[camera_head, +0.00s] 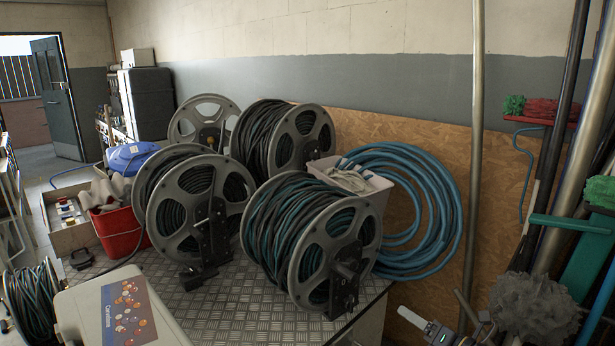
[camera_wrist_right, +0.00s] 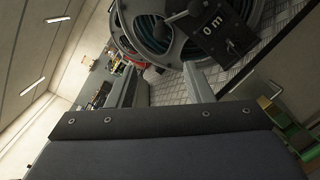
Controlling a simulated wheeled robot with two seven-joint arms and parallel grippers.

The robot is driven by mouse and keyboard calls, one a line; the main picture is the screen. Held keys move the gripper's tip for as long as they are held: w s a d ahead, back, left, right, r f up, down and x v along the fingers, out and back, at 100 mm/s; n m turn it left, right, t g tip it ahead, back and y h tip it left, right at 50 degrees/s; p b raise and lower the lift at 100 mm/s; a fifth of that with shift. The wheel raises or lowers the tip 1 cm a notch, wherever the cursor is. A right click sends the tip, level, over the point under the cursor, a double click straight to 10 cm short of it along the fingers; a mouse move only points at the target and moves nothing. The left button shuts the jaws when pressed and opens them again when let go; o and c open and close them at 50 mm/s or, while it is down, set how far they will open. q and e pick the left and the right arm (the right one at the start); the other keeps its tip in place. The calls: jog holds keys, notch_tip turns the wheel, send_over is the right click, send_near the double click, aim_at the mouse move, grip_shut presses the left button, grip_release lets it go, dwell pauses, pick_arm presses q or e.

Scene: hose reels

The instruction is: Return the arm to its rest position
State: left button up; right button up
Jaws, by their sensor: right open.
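My right gripper (camera_head: 424,326) shows at the lower right of the head view, just off the front right edge of the metal-topped bench (camera_head: 235,310). In the right wrist view its two fingers (camera_wrist_right: 162,84) stand apart with nothing held between them. The nearest hose reel (camera_head: 310,240), wound with dark and teal hose, is to the left of the gripper and apart from it. In the wrist view a reel with a black block marked "0 m" (camera_wrist_right: 212,28) lies beyond the fingers. My left gripper is not in view.
More reels (camera_head: 195,205) stand on the bench, with a red bucket (camera_head: 118,232) at its left. A blue hose coil (camera_head: 420,215) hangs on the wall board. A metal pole (camera_head: 477,150) and a grey fluffy bundle (camera_head: 535,305) stand close to the right of the gripper.

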jog(key=s+a+r+n+g, duration=0.4)
jog(key=s+a+n+g, duration=0.1)
jog(key=s+n, duration=0.45)
jog(key=s+a+r+n+g, duration=0.4)
jog(key=s+a+n, duration=0.1)
jog(key=s+n, duration=0.5)
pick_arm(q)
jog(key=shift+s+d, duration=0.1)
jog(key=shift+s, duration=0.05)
pick_arm(e)
jog(key=s+d+f+n+h, duration=0.1)
jog(key=s+d+n+h, duration=0.2)
jog(key=s+n, duration=0.4)
jog(key=s+d+f+n+h, duration=0.2)
jog(key=s+d+n+h, duration=0.1)
jog(key=s+n, duration=0.4)
jog(key=n+h, duration=0.1)
jog(key=n, duration=0.1)
jog(key=shift+s+d+n, duration=0.2)
jog(key=shift+s+n, duration=0.15)
jog(key=shift+s, duration=0.05)
